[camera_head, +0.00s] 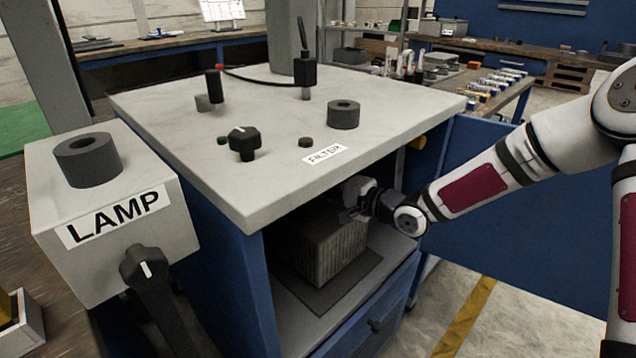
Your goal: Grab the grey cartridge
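A grey box with ribbed sides, which looks like the grey cartridge (327,252), stands upright on a dark mat (345,287) inside the open blue cabinet, under the overhanging white top. My gripper (352,208) reaches in from the right, at the upper right part of the cartridge. It overlaps the cartridge's top edge in the picture. I cannot tell whether it touches it. The fingers are small and shaded, so their opening does not show. The back of the cartridge is hidden.
The white top (290,180) carries a FILTER label (324,154), a knob (244,143), a grey ring (343,114) and two upright levers. A LAMP box (110,215) stands at left. A blue panel (490,200) is behind my arm at right. A drawer (375,310) lies below the compartment.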

